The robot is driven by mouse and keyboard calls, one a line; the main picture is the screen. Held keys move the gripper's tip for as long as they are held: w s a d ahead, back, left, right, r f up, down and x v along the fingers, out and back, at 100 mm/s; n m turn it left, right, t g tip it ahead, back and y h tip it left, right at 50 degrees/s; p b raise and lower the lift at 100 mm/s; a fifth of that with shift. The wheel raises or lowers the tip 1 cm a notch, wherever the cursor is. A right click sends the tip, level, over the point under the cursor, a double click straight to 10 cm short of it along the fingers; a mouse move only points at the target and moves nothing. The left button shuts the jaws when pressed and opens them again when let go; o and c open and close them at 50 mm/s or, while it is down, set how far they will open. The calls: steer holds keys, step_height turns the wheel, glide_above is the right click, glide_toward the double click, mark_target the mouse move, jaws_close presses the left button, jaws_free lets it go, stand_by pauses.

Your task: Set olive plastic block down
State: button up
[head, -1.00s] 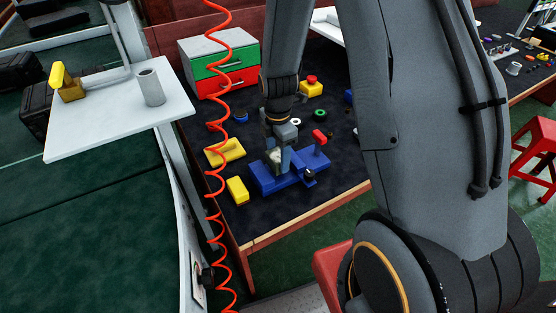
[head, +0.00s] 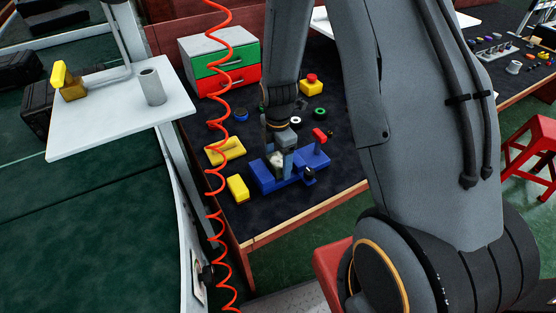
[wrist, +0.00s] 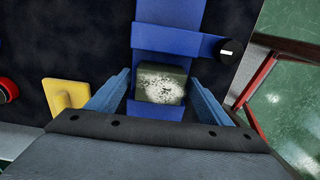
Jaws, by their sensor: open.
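The olive block (wrist: 162,84) lies on the blue fixture (wrist: 170,38) in the wrist view, its face mottled with pale speckles. My gripper (wrist: 159,77) is open, with one blue finger on each side of the block. Narrow gaps seem to show between fingers and block; whether either finger touches it I cannot tell. In the head view my gripper (head: 281,158) points down over the left part of the blue fixture (head: 312,158), and the block is a small pale patch (head: 275,160), partly hidden by the gripper.
A drawer unit (head: 220,62) stands behind. The table's front edge (head: 300,222) is near, with clear dark surface before it.

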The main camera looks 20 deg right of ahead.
mark_target(278, 159)
step_height(278, 159, up, 11)
steer(key=b, duration=0.2)
steer(key=s+r+m, duration=0.2)
steer(key=s+m, duration=0.4)
steer(key=m, duration=0.4)
steer(key=s+r+m+t, duration=0.1)
steer(key=s+r+m, duration=0.1)
steer(key=s+m, duration=0.5)
steer(key=m, duration=0.3)
steer(key=shift+r+b, duration=0.3)
steer(key=shift+r, duration=0.1)
